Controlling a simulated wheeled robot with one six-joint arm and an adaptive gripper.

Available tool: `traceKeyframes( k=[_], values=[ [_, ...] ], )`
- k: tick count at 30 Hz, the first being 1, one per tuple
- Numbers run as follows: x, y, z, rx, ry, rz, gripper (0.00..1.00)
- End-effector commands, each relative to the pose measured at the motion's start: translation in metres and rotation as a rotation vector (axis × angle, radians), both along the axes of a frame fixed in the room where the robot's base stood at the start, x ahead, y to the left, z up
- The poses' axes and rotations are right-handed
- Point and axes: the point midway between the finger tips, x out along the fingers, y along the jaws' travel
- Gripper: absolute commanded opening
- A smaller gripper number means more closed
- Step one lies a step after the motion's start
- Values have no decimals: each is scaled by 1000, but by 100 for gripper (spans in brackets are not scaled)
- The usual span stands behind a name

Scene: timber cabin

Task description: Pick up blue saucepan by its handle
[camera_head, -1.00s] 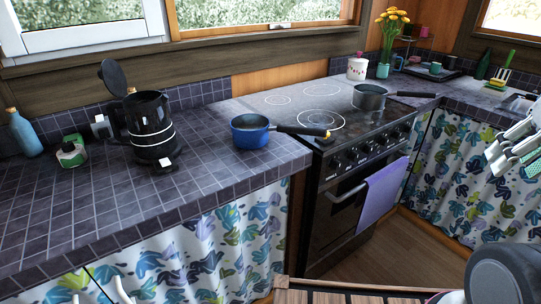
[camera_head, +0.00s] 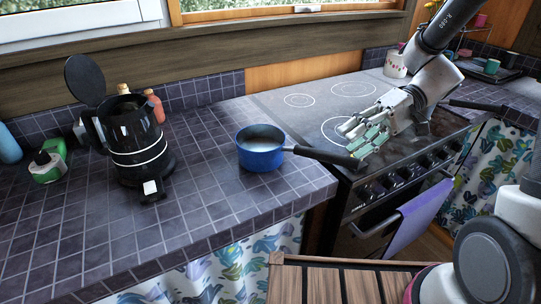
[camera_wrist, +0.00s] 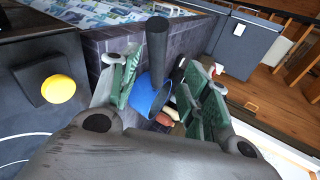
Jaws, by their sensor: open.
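The blue saucepan (camera_head: 261,157) stands upright near the counter's right edge. Its dark handle (camera_head: 325,156) points right, reaching over the edge of the stove. My gripper (camera_head: 352,140) is open, over the front of the stove just above and right of the handle's end. In the wrist view the saucepan (camera_wrist: 150,97) shows between the green-padded fingers of my gripper (camera_wrist: 160,85). The dark handle (camera_wrist: 157,45) also lies between them in that view. No contact is clear, and part of the pan is hidden.
A black kettle (camera_head: 135,145) with its lid up stands left of the saucepan. The stove (camera_head: 300,98) adjoins the counter (camera_head: 215,205), with a purple towel (camera_head: 424,212) in front. The tiles before the saucepan are clear.

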Motion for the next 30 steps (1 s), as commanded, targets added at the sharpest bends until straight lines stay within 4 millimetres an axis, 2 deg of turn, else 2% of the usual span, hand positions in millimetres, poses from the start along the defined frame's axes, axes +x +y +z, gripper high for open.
traceKeyframes(
  k=[3,10,19,24,30],
  values=[
    [15,21,-16,132,37,-9,47],
    [31,44,-31,272,51,-33,47],
    [18,77,-38,282,51,-35,47],
    [7,101,-43,281,51,-35,47],
    [2,113,-46,281,51,-37,47]
  ],
)
